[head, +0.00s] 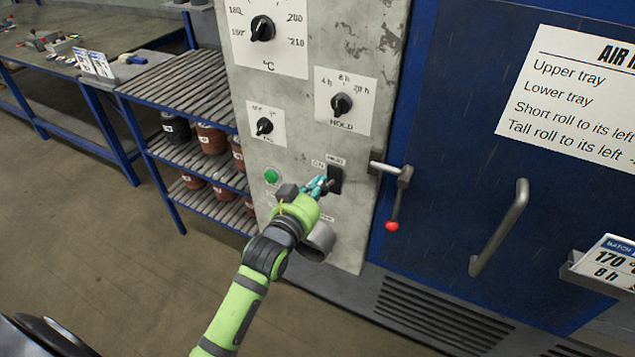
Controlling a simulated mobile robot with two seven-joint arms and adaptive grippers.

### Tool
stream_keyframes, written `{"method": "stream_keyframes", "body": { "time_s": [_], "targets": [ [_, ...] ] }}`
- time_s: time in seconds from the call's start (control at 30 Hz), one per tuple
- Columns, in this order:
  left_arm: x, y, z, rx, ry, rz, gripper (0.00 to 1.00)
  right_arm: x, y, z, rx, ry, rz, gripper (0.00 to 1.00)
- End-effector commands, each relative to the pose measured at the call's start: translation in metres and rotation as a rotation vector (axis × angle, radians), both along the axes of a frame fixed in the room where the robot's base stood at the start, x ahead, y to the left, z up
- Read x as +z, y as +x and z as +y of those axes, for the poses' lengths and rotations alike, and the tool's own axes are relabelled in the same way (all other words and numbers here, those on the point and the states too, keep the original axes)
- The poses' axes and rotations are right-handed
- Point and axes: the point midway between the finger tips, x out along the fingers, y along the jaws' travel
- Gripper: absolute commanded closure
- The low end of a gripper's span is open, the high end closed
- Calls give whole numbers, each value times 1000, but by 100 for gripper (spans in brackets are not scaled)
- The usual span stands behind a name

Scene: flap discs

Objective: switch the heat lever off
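The heat lever (335,181) is a dark switch on the lower part of the grey control panel (300,90), below a small label that seems to read HEAT, with ON marked to its left. My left gripper (326,185), with teal fingers on a green arm, is at the lever's left side. The fingertips touch or nearly touch it; I cannot tell which. Whether the fingers are open or shut is too small to tell. The lever's exact position is partly hidden by the fingers. My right gripper is not in view.
Dials for temperature (262,28) and hold (341,104) sit above, with a smaller dial (264,126) and a green button (271,175) at left. A door latch with a red knob (392,226) projects to the right, near a door handle (498,228). Shelves (180,88) stand left.

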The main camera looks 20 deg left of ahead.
Motion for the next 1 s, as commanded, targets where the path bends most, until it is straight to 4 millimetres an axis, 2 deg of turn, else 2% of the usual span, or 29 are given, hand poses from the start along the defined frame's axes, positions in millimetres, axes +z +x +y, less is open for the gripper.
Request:
{"method": "stream_keyframes", "body": {
  "time_s": [0.47,0.7,1.0],
  "targets": [
    [-6,0,1,1,0,-2,100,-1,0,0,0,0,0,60],
    [-13,-3,1,0,-3,-43,100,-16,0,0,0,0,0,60],
    [-15,-5,1,1,-6,-84,100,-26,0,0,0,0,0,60]
  ]
}}
